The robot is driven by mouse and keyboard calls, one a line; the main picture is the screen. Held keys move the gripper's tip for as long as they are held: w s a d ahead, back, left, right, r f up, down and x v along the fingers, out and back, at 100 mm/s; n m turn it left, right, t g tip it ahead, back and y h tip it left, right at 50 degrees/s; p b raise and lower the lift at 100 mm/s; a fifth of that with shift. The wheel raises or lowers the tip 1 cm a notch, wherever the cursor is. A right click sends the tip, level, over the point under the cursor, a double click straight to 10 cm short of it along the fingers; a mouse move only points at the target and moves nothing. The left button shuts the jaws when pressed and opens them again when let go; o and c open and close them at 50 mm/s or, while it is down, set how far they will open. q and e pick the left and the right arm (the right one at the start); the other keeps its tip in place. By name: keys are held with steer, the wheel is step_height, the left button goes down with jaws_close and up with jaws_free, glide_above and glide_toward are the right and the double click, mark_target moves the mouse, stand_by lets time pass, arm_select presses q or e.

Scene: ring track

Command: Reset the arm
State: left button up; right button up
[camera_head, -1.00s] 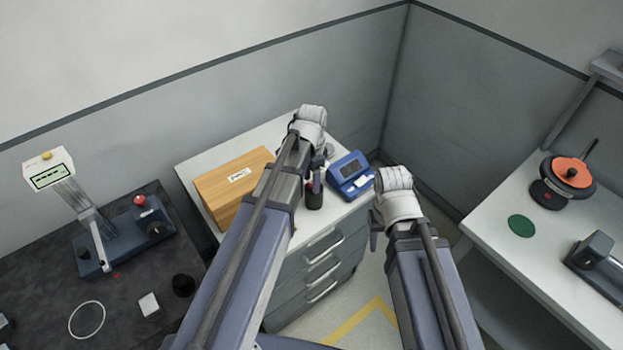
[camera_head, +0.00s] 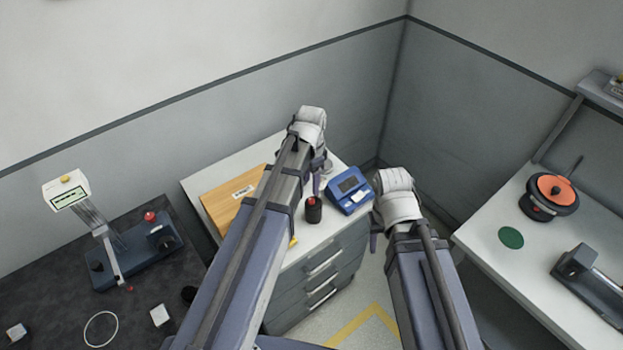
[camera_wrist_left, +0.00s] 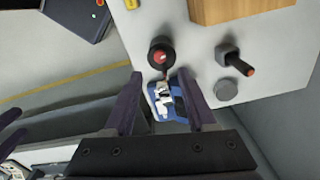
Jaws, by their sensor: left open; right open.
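My left arm reaches over the white cabinet top. Its gripper (camera_head: 317,184) is largely hidden behind the wrist in the head view. In the left wrist view the left gripper (camera_wrist_left: 157,84) shows two dark fingers apart, with a blue device (camera_wrist_left: 166,101) visible between them, below. The same blue device (camera_head: 349,189) sits at the right of the cabinet top. My right gripper (camera_head: 375,232) is open and empty, in front of the cabinet's right side, its fingers partly hidden by its wrist.
A dark red-topped cylinder (camera_head: 313,210) and a wooden box (camera_head: 232,203) stand on the cabinet (camera_head: 205,182). A dark bench (camera_head: 50,275) with a display instrument (camera_head: 66,191) lies left. A white bench (camera_head: 480,235) with an orange-topped device (camera_head: 553,187) lies right.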

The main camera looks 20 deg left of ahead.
arm_select(q)
steer(key=s+d+f+n+b, duration=0.3)
steer(key=s+d, duration=0.2)
steer(key=s, duration=0.2)
steer(key=s+d+f+n+y+b, duration=0.1)
steer(key=s+d+f+n+b, duration=0.1)
steer(key=s+d, duration=0.3)
steer(key=s+f+b, duration=0.1)
steer(key=s, duration=0.2)
steer(key=shift+s+d+f+n+b, duration=0.2)
steer(key=shift+d+f+n+b, duration=0.1)
steer(key=shift+n, duration=0.1)
